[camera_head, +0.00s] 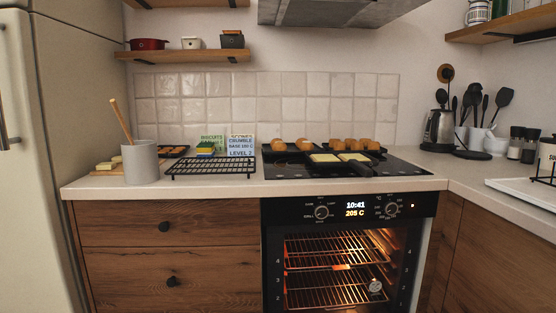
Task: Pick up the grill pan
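A dark, low pan (322,164) sits on the black hob (405,168) in the middle of the head view. It looks like the grill pan, though its edges blend into the hob. Two pale yellow slices (325,157) with dark borders lie in it. Behind it are dark trays with several brown buns (345,144), which partly crowd its back edge. Neither of my grippers is in view, and nothing touches the pan.
A kettle (440,130) and utensil holder (475,138) stand right. The lit oven (335,275) is below. Clear counter (435,180) lies front right.

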